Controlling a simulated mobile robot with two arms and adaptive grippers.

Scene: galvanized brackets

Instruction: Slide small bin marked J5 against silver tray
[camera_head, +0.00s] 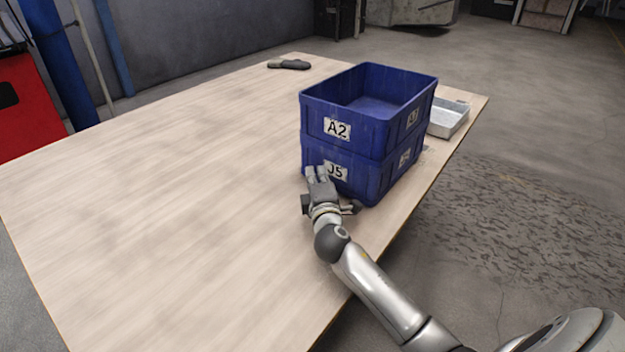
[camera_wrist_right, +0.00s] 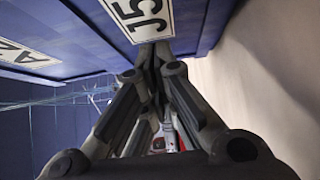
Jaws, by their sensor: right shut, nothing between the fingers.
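The blue bin marked J5 (camera_head: 348,180) stands on the wooden table near its right edge, and a blue bin marked A2 (camera_head: 318,117) is stacked on top of it. The silver tray (camera_head: 452,118) is behind them to the right, partly hidden by the bins. My right gripper (camera_head: 317,176) is shut and empty, its fingertips at the front face of the J5 bin by the label. In the right wrist view the shut fingertips (camera_wrist_right: 153,48) are at the lower edge of the J5 label (camera_wrist_right: 140,15); I cannot tell if they touch. My left gripper is not in view.
The wooden table (camera_head: 170,190) is clear to the left of the bins. A dark grey object (camera_head: 289,64) lies near its far edge. The table's right edge runs close beside the bins and tray, with open floor (camera_head: 530,230) beyond.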

